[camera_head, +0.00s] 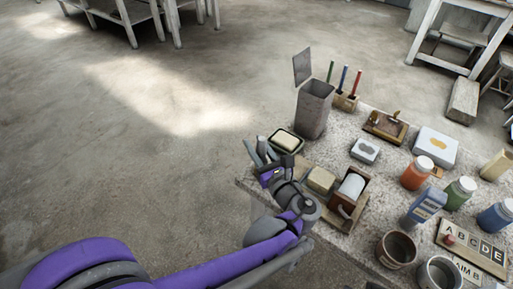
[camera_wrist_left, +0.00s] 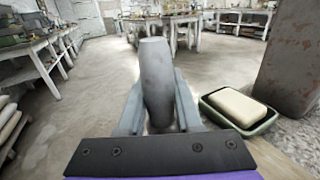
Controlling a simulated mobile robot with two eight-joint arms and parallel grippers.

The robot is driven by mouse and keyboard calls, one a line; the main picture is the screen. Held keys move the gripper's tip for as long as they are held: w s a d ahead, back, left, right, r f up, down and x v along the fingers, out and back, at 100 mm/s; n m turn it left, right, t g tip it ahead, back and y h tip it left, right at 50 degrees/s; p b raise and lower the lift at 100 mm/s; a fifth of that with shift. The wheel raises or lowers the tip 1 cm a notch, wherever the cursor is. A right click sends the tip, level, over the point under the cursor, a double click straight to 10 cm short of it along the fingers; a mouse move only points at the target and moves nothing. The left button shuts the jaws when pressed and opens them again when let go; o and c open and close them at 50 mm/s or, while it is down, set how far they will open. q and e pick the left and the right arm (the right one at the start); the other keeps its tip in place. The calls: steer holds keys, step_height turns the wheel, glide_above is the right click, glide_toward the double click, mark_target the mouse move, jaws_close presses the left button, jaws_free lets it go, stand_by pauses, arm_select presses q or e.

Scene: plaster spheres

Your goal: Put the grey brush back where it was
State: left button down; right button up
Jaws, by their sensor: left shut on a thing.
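My left gripper (camera_head: 261,153) is at the table's near left corner, beside the green soap dish. It is shut on a grey, rounded, elongated thing (camera_wrist_left: 156,82), which I take to be the grey brush. In the left wrist view this thing stands up between the two fingers, and its lower end is hidden behind the gripper's dark plate. In the head view the brush is small and hard to tell from the grey fingers. My right gripper is not in view.
The green dish (camera_head: 285,141) with a pale bar lies right beside my left gripper. A tall grey container (camera_head: 314,108) stands behind it. A yellowish block (camera_head: 320,181) and a brown wooden holder (camera_head: 348,195) are close on the right. Paint jars (camera_head: 416,172) stand further right. Bare floor lies left.

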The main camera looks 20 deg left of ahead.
arm_select(q)
steer(key=shift+f, duration=0.3)
steer(key=c, duration=1)
jaws_free()
steer(key=shift+f, duration=0.1)
steer(key=shift+c, duration=0.2)
steer(key=o, duration=0.4)
steer(key=shift+o, duration=0.2)
steer(key=shift+r, duration=0.2)
steer(key=p+v, duration=0.1)
steer(key=v, duration=1.1)
